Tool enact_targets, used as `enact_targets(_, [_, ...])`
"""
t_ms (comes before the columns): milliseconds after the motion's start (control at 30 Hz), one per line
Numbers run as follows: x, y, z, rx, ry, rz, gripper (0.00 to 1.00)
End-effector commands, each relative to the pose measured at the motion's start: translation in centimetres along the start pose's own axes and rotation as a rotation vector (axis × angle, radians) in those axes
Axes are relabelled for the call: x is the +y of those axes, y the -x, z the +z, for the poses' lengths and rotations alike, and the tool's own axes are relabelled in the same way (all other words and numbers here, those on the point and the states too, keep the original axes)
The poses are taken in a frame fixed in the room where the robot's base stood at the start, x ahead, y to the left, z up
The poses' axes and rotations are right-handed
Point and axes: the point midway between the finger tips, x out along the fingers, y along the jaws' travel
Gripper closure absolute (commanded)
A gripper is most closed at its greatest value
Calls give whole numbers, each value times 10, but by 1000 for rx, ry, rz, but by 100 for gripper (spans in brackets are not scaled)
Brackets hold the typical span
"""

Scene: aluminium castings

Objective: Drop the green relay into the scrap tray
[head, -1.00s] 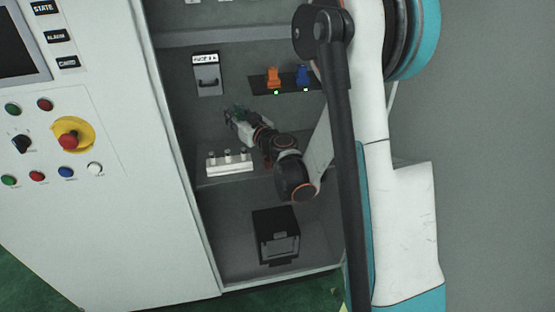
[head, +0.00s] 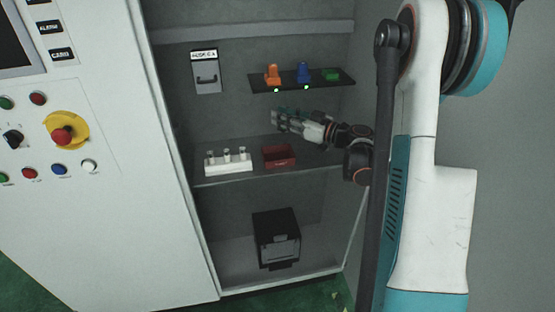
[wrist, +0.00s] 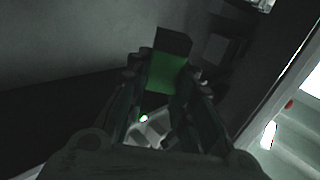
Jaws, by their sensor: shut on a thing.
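My gripper (head: 283,119) is inside the cabinet, above the middle shelf and below the dark rail. In the wrist view, its fingers are shut on the green relay (wrist: 167,73), a green block with a dark end. In the head view the relay is hard to tell apart from the fingers. An open red tray (head: 279,157), apparently the scrap tray, sits on the middle shelf. The gripper is above it with a clear gap, its fingertips pointing left. The tray's inside is only partly visible.
A white rack (head: 228,163) with several vials stands left of the red tray. An orange relay (head: 273,75), a blue relay (head: 304,73) and a low green piece (head: 332,76) are on the dark rail above. A black box (head: 276,238) stands on the cabinet floor.

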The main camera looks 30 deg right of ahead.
Motion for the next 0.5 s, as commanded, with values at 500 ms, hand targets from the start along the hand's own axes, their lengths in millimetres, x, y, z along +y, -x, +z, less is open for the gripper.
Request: enact_targets(500, [0, 0, 50, 0, 0, 1, 98])
